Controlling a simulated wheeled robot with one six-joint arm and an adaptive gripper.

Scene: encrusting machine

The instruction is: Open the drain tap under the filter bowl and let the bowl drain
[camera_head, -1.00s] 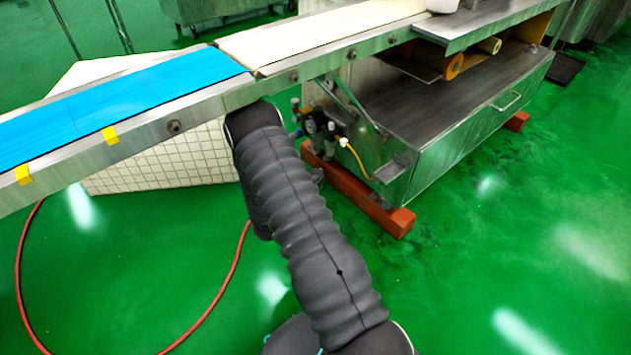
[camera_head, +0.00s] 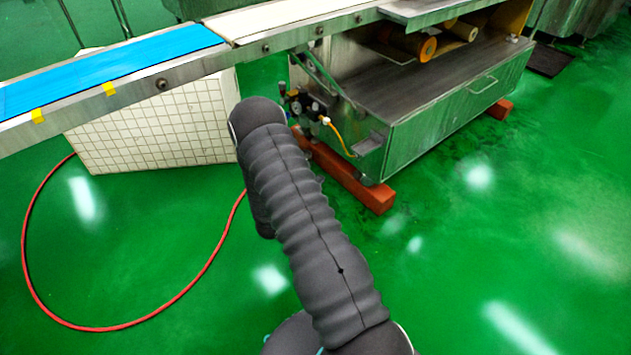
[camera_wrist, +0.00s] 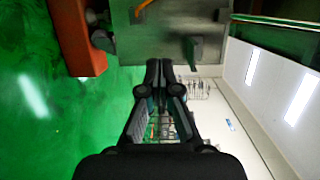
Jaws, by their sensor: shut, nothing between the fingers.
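A small air unit (camera_head: 299,103) with dark parts and a gauge sits under the conveyor, at the left end of the machine's steel body. The filter bowl and its drain tap are too small to make out there, and my arm is close in front of it. My gripper (camera_wrist: 160,66) shows in the wrist view, shut and empty, its fingertips together below a steel panel in the picture. The gripper is hidden behind my arm in the head view. Dark fittings show at the upper left of the wrist view, but I cannot tell which parts they are.
A yellow tube (camera_head: 338,138) runs from the unit to the steel cabinet (camera_head: 455,115). An orange-red beam (camera_head: 355,185) lies under it. The conveyor (camera_head: 130,88) passes overhead, near a white tiled block (camera_head: 150,130). A red hose (camera_head: 30,265) loops on the open green floor.

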